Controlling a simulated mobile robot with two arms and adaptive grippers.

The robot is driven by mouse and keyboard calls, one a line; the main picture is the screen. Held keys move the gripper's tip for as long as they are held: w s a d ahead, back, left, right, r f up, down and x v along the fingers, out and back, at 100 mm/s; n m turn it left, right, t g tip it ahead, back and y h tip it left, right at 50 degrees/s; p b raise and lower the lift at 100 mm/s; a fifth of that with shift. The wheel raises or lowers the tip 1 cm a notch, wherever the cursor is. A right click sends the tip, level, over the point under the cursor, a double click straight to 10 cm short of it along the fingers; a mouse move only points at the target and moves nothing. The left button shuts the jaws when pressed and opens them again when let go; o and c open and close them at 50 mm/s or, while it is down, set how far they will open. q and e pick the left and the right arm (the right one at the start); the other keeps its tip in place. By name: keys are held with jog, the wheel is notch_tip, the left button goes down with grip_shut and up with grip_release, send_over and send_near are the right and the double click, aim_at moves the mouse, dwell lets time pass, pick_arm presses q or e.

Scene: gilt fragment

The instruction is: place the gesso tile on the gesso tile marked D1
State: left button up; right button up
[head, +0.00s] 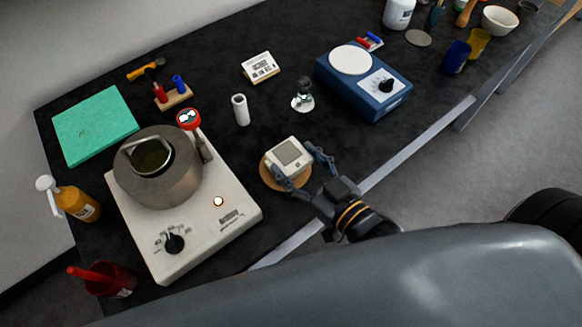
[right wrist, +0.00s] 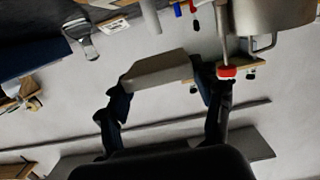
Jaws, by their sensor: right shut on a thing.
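My right gripper (head: 304,169) is shut on a pale square tile (head: 278,163) with a grey square on its top, which I take as the gesso tile. The tile is held roughly level over a round tan disc (head: 267,181); whether it touches anything below cannot be told. In the right wrist view the tile (right wrist: 157,69) shows edge-on between the fingers (right wrist: 160,95). No D1 mark can be read, and anything under the held tile is hidden. My left gripper is not in view.
A cream hotplate (head: 222,222) with a metal pot (head: 170,189) stands left of the tile. A blue scale (head: 353,98) is at upper right. A white cylinder (head: 241,111), a small glass item (head: 302,101) and a white labelled block (head: 260,66) stand behind. The table edge is close.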

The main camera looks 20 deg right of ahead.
aim_at(293, 160)
jog(key=w+f, duration=0.2)
jog(key=f, duration=0.1)
jog(key=shift+w, duration=0.4)
jog(key=shift+w+f, duration=0.15)
jog(key=shift+f, duration=0.15)
jog(key=shift+w+f, duration=0.2)
jog(key=shift+f, duration=1.55)
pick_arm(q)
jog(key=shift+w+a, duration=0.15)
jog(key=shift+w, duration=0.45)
pick_arm(e)
jog(key=o, duration=1.2)
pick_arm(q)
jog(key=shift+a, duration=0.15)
pick_arm(e)
jog(key=shift+o, duration=0.2)
